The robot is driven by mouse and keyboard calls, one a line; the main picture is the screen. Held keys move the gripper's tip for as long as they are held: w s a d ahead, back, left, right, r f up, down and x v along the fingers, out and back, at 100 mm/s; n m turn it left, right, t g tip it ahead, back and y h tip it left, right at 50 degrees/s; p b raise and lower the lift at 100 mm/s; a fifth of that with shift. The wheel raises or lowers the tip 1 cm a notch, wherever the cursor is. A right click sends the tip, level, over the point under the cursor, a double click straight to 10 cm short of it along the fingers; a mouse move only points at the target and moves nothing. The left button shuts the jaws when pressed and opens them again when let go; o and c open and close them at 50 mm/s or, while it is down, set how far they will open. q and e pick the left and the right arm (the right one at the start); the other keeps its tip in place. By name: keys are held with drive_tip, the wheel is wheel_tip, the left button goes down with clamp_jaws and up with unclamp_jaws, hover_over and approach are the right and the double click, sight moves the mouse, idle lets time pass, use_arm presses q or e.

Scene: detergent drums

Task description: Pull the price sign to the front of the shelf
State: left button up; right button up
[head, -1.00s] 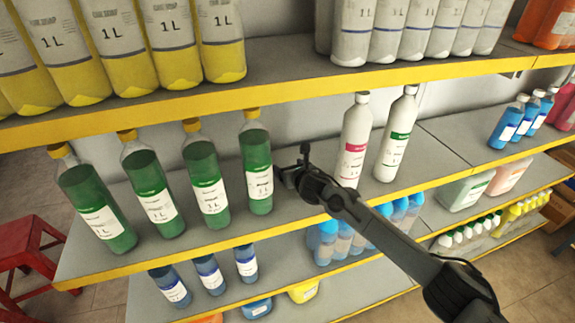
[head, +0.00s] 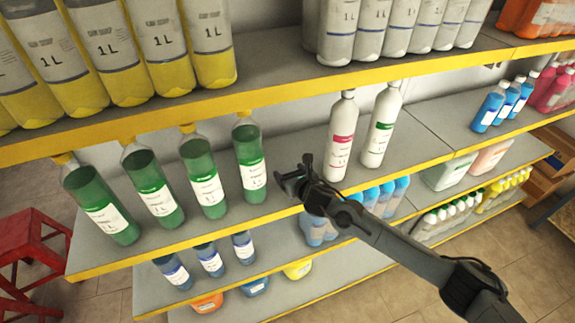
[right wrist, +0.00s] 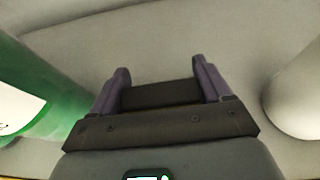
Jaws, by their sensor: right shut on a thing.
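My right gripper (head: 290,180) is over the middle shelf (head: 290,202), near its yellow front edge, in the gap between the rightmost green bottle (head: 250,165) and the white bottle with a pink label (head: 341,140). In the right wrist view the two fingers (right wrist: 162,80) stand apart, with a dark flat bar (right wrist: 160,95) between them. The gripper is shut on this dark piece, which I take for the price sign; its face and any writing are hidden. My left gripper is out of view.
A white bottle with a green label (head: 382,128) stands to the right. The upper shelf (head: 270,92) overhangs with yellow-filled bottles (head: 210,45). Below are small blue bottles (head: 242,247).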

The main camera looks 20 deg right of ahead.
drive_tip(key=shift+s+d+p, duration=0.2)
drive_tip(key=shift+s+p, duration=0.55)
drive_tip(key=shift+s, duration=1.4)
drive_tip(key=shift+f, duration=0.1)
drive_tip(key=o, duration=1.5)
